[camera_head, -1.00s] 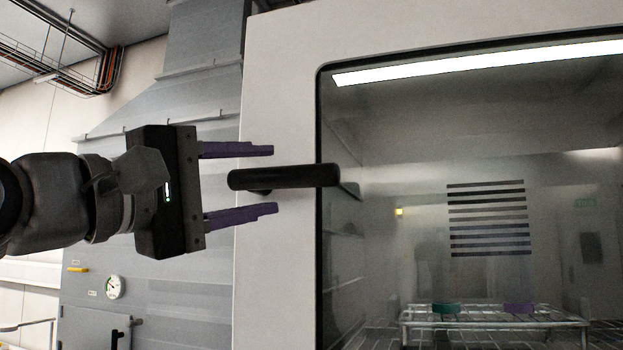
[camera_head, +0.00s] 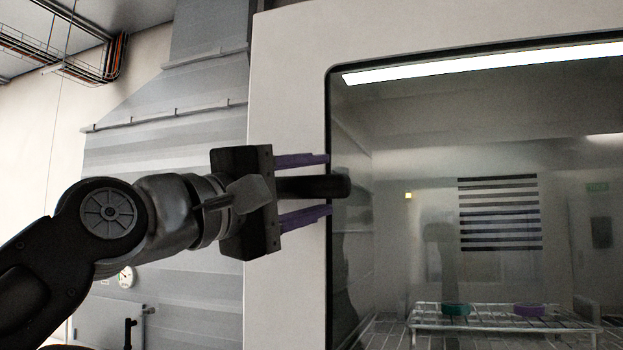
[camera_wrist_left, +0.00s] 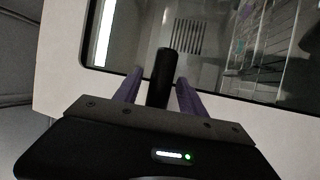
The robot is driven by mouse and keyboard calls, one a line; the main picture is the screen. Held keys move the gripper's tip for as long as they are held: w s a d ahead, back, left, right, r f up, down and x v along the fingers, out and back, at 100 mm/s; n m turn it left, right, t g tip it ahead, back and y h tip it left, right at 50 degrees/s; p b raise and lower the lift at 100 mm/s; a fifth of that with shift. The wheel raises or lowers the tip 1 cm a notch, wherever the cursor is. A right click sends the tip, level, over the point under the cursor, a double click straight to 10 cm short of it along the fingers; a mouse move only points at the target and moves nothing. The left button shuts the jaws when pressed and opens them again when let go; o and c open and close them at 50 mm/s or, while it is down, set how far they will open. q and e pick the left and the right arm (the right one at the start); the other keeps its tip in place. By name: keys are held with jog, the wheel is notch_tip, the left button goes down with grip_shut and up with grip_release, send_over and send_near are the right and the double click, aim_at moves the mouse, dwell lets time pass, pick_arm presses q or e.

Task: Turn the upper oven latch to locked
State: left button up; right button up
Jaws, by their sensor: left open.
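The upper oven latch is a black bar handle (camera_head: 325,187) lying roughly level on the pale oven front (camera_head: 287,80), its right end over the edge of the dark window. My left gripper (camera_head: 329,184) is open, with one purple finger above the bar and one below. Gaps show between fingers and bar. In the left wrist view the bar (camera_wrist_left: 160,75) stands between the two fingers (camera_wrist_left: 158,85). The gripper body hides the bar's left end and pivot. My right gripper is not in view.
The oven window (camera_head: 400,130) shows a wire rack (camera_head: 480,325) with a teal item (camera_head: 455,309) and a purple item (camera_head: 529,310). Grey ducting (camera_head: 180,130) and a round gauge (camera_head: 126,277) are at the left.

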pick_arm(q)
jog(key=shift+c, duration=0.5)
grip_shut()
dwell(0.8)
